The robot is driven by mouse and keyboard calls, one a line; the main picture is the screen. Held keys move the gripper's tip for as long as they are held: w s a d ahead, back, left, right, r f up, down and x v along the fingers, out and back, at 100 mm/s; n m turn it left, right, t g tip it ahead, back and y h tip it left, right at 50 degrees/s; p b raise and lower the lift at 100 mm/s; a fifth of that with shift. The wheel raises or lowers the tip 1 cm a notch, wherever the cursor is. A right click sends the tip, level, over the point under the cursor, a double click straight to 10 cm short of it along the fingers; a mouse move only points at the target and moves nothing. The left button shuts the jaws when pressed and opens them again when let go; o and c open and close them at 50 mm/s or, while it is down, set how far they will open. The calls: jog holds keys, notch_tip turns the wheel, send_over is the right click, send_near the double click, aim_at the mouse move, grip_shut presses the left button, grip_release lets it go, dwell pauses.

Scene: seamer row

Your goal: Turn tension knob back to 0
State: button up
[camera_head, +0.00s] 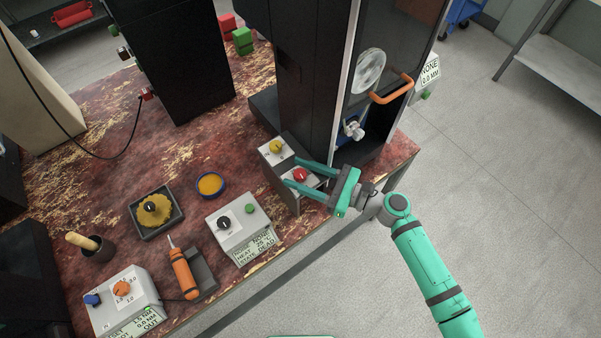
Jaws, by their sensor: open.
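No knob in view carries a readable "tension" label. A yellow knob (276,146) sits on a white plate on top of a dark box (283,191) at the table's right part. A red round knob or button (300,174) sits on a second white plate of the same box. My gripper (291,171) reaches in from the right with its two green fingers apart. In this view the red knob lies between the fingers, and the yellow knob is just beyond the far fingertip. I cannot tell whether a finger touches either one. The yellow knob's setting is too small to read.
A tall black machine (301,85) with an orange handle (392,91) stands behind the box. In front are a heater box (238,222) with a black knob, an orange screwdriver (184,273) and a torque box (124,301).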

jog(key=v, duration=1.1)
jog(key=shift+a, duration=0.1)
